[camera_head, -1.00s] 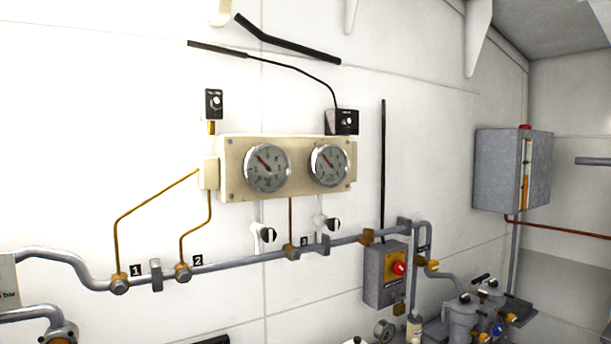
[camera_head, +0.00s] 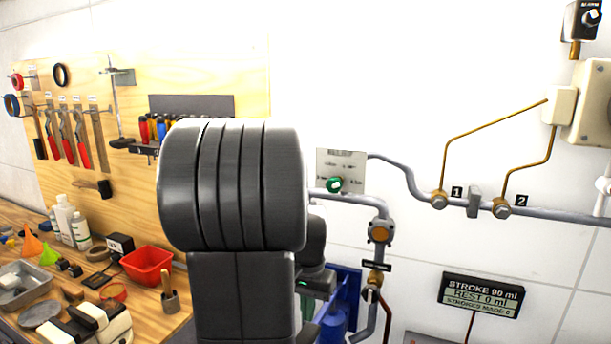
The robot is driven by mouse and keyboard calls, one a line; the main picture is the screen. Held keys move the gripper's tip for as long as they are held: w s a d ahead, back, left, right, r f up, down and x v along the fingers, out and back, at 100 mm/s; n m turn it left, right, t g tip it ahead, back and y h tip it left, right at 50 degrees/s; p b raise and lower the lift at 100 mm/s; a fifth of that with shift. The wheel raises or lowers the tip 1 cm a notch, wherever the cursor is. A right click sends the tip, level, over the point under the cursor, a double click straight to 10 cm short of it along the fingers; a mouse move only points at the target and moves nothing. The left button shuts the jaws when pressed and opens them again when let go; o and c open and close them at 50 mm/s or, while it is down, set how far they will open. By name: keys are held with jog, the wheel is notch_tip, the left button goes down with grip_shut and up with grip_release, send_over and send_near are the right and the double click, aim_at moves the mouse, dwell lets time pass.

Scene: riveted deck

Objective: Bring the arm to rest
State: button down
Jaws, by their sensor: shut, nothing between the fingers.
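My arm stands upright in the middle of the view. A large dark grey rounded joint and the link below it are close to the camera. Smaller dark parts of the arm show just behind, to the right of the link. I cannot make out my gripper or its fingers. The arm hides part of the pegboard, the bench end and the wall behind it.
A wooden tool board (camera_head: 120,190) and a bench with a red bin (camera_head: 147,266) and bottles (camera_head: 66,222) are at left. Grey pipework (camera_head: 410,183) runs along the wall at right. A stroke display (camera_head: 481,296) hangs lower right. A blue frame (camera_head: 345,300) stands behind the arm.

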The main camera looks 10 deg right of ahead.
aim_at(308, 332)
jog(key=shift+f+b, duration=1.25)
jog(key=shift+f, duration=0.65)
jog(key=shift+r, duration=0.1)
